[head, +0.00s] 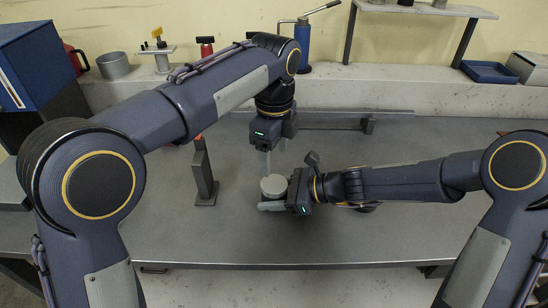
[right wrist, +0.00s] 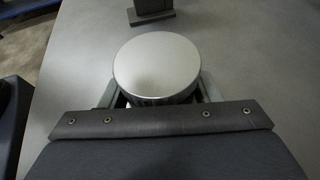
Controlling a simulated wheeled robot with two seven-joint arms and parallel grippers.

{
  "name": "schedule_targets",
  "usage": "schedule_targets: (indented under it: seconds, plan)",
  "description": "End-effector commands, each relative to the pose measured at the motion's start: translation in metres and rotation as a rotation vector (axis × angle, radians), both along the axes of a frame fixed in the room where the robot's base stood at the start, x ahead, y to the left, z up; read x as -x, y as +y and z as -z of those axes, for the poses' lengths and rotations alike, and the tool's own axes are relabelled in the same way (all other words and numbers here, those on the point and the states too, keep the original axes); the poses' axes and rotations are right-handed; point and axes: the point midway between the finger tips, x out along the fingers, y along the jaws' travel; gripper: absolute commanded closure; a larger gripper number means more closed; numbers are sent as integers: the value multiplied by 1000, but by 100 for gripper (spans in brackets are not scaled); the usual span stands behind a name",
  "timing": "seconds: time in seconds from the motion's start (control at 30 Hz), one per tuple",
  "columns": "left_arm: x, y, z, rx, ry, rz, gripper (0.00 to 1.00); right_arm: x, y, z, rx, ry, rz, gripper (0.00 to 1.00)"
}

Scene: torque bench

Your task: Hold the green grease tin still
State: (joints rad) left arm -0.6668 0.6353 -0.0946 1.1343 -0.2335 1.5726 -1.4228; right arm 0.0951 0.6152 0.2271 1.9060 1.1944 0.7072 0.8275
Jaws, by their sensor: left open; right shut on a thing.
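A short round tin (head: 273,186) with a plain grey metal lid stands on the grey bench top (head: 230,230); I see no green on it. Its lid fills the middle of the right wrist view (right wrist: 157,65). My right gripper (head: 268,197) comes in low from the right and is shut on the tin, with a finger on either side of it. The gripper hides part of the tin's side. My left gripper (head: 273,160) points down just behind the tin, open and empty, apart from the lid.
An upright dark post (head: 203,172) on a foot stands left of the tin, and its foot shows in the right wrist view (right wrist: 152,16). A low bar (head: 335,127) lies behind. The bench front is clear. A blue box (head: 40,65) stands far left.

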Motion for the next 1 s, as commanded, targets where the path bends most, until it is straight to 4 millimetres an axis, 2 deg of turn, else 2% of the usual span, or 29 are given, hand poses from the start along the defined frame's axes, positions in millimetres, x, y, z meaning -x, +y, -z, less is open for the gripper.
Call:
schedule_targets:
  seconds: [0.1,0.3,0.43,0.8,1.0]
  plan:
    - [0,0,-1,-1,0,169,34,0,0,0,0,0,1,100]
    - [0,0,1,0,0,317,34,0,0,0,0,0,0,100]
    - [0,0,14,-1,2,330,34,0,0,0,0,0,0,100]
    - [0,0,68,-1,3,326,34,0,0,0,0,0,0,100]
    - [0,0,78,0,0,326,34,0,0,0,0,0,0,100]
